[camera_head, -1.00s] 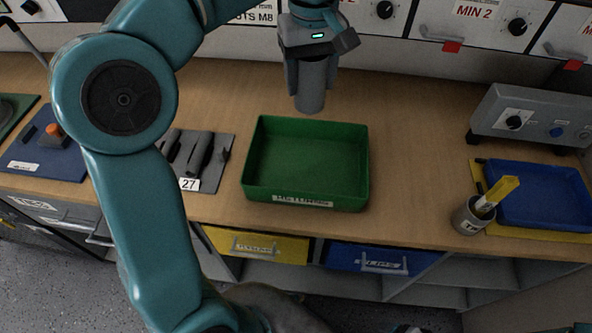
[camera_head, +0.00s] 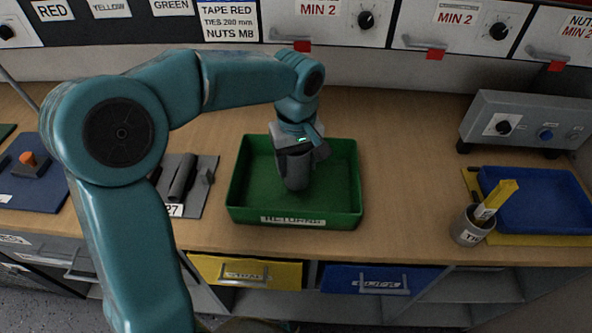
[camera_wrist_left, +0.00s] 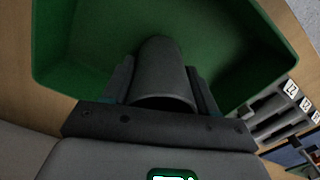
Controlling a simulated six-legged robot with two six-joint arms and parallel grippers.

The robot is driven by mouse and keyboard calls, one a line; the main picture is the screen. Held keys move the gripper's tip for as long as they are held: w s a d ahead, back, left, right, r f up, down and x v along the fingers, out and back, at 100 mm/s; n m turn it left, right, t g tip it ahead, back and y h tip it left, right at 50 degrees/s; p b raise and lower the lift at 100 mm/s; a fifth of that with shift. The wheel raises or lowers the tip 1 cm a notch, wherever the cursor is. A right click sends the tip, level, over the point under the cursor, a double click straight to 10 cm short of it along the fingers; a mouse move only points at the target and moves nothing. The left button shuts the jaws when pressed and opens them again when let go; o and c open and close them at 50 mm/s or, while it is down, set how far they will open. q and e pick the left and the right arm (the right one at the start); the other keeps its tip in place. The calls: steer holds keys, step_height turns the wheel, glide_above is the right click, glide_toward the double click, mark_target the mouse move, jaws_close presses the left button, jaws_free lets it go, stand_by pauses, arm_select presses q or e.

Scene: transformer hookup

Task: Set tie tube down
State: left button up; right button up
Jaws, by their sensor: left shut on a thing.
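The tie tube (camera_head: 297,176) is a dark grey cylinder, held by my left gripper (camera_head: 294,163) inside the green tray (camera_head: 350,210) on the bench. In the left wrist view the tube (camera_wrist_left: 163,75) sits between the two dark fingers of the left gripper (camera_wrist_left: 162,88), which are shut on it. The green tray (camera_wrist_left: 48,60) lies around and beyond the tube there. Whether the tube's lower end touches the tray floor I cannot tell. My right gripper is in neither view.
A grey holder (camera_head: 190,185) with dark tools lies left of the tray. A grey cup (camera_head: 467,228) with a yellow item and a blue tray (camera_head: 540,205) stand at the right. A grey control box (camera_head: 520,125) is behind them. The bench right of the green tray is clear.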

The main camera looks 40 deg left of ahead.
mark_target(296, 171)
arm_select(q)
step_height(296, 171, down, 3)
steer(key=shift+r, duration=0.1)
steer(key=shift+r, duration=0.1)
steer(key=o, duration=1.1)
steer(key=shift+f, duration=0.2)
steer(key=shift+c, duration=0.2)
